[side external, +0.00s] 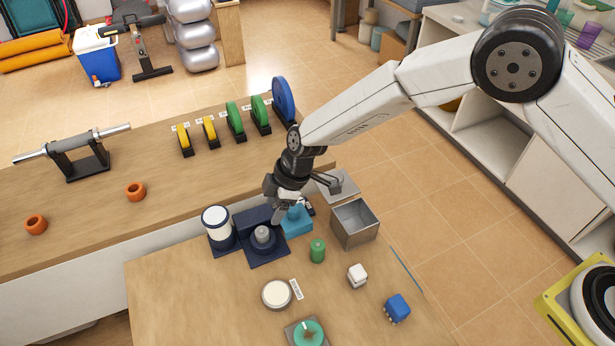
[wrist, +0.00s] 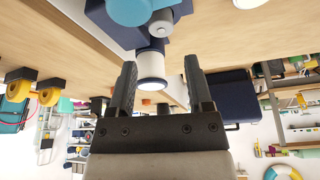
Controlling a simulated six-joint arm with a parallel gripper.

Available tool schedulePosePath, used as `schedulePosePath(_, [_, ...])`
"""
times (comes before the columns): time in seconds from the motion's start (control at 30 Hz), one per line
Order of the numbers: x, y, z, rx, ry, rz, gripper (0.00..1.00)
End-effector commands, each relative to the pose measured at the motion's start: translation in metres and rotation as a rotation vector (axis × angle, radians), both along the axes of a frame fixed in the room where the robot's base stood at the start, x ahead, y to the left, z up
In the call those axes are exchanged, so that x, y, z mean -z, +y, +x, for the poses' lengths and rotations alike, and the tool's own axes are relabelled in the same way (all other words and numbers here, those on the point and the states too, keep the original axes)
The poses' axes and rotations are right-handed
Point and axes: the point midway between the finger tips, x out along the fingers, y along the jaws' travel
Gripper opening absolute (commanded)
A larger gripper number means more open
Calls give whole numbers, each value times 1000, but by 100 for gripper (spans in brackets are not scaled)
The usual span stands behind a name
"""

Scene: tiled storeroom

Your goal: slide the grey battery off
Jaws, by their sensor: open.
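A short grey cylinder, which looks like the grey battery (side external: 263,234), stands upright in a dark blue holder (side external: 270,258) on the near table in the side view. My gripper (side external: 281,208) is just behind and right of it, pointing down, close to a light blue block (side external: 297,223). The jaws are apart, and in the wrist view my gripper (wrist: 160,62) shows nothing held between its fingers. A green cylinder (side external: 317,251) stands apart to the right of the holder.
A white-and-navy canister (side external: 216,224) stands left of the holder and shows in the wrist view (wrist: 151,68). An open metal box (side external: 355,224) stands to the right. A white cube (side external: 357,275), a blue cube (side external: 397,307) and a round white disc (side external: 276,294) lie nearer the front.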

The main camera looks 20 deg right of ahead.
Motion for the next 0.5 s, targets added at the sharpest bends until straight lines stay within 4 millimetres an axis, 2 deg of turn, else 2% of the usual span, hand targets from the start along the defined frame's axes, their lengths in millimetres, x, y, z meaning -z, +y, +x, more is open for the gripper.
schedulePosePath(0.5, [12,7,0,-10,0,2,65])
